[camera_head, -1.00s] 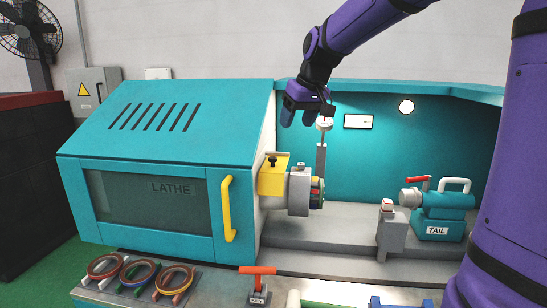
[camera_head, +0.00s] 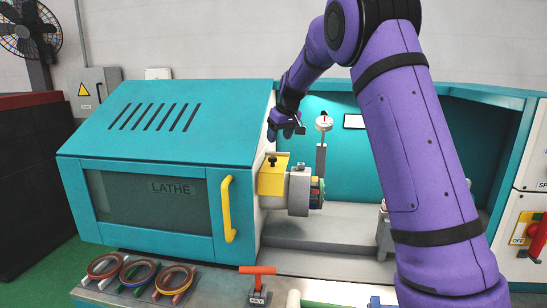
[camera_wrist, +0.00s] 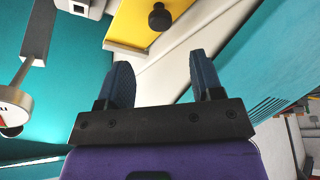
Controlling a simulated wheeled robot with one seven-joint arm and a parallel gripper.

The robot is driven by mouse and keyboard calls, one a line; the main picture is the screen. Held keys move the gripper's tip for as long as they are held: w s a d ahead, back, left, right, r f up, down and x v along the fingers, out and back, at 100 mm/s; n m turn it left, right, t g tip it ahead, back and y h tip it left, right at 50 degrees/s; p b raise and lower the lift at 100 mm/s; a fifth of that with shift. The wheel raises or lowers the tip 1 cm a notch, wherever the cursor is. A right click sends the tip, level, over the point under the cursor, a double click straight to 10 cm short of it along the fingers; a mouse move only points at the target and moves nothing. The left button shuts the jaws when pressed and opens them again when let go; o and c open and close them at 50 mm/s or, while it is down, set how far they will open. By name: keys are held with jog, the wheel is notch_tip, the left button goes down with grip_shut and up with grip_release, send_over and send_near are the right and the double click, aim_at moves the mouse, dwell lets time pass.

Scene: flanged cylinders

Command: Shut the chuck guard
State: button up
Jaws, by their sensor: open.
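The chuck guard, a yellow cover (camera_head: 272,180) with a black knob (camera_head: 271,160) on top, sits at the lathe headstock, just left of the grey chuck (camera_head: 299,190). The chuck and its coloured jaws are uncovered by it. My gripper (camera_head: 284,133) is above the yellow guard, apart from it. In the wrist view the two blue fingers of my gripper (camera_wrist: 161,72) are spread and empty. The yellow guard (camera_wrist: 190,25) and its black knob (camera_wrist: 159,17) lie beyond the fingertips.
The teal lathe cover (camera_head: 165,120) slopes up left of my gripper. An upright post with a round head (camera_head: 323,123) stands close on the right. A red-handled chuck key (camera_head: 258,285) and several rings (camera_head: 172,279) lie in front. My arm hides most of the tailstock.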

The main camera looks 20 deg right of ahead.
aim_at(274, 158)
jog(key=x, duration=0.9)
jog(key=shift+f, duration=0.2)
